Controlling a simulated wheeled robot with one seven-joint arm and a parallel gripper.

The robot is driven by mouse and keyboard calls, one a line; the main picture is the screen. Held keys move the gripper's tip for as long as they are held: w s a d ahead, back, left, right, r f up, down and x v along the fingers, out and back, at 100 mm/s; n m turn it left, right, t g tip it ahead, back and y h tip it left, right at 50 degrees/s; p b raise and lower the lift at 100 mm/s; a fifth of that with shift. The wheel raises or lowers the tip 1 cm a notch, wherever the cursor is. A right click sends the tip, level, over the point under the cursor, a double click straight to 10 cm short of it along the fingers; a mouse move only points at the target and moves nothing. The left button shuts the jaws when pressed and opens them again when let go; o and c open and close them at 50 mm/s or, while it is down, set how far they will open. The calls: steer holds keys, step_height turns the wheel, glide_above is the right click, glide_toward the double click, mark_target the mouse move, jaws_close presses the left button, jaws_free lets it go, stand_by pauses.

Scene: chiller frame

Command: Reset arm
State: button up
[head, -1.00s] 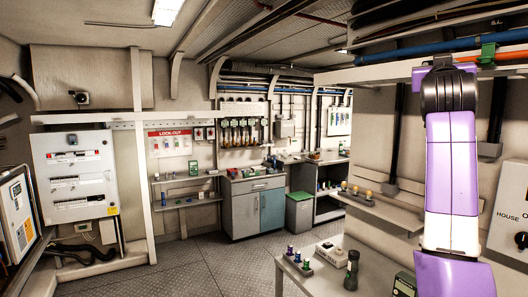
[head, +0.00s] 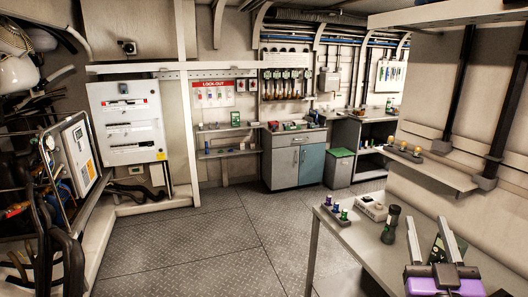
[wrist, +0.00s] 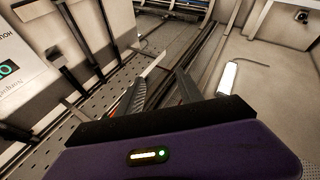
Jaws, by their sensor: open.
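My gripper (head: 427,222) is at the lower right of the head view, over the grey bench (head: 372,254). Its two grey fingers point up and stand apart, with nothing between them. My gripper (wrist: 171,66) also shows in the wrist view, where its fingers point away over the purple housing, towards the ceiling and upper walls. No object is held. Most of my arm is out of the head view.
A dark flashlight (head: 390,225), a white box (head: 371,207) and a rack of small coloured items (head: 337,211) stand on the bench left of my gripper. A wall shelf (head: 432,166) is above. The metal floor (head: 235,235) in the middle is clear.

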steer(key=s+a+f+g+y+b, duration=0.1)
steer(key=s+a+f, duration=0.3)
steer(key=s+f, duration=0.4)
steer(key=s+a+f+g+y+b, duration=0.1)
steer(key=s+f, duration=0.7)
steer(key=s, duration=1.1)
steer(key=s+a+f+g+y+b, duration=0.1)
steer(key=s+a+f+g+y, duration=0.2)
steer(key=s, duration=1.1)
steer(key=a+f+g, duration=0.2)
steer(key=a+f, duration=0.1)
steer(key=f, duration=0.2)
steer(key=shift+a, duration=0.3)
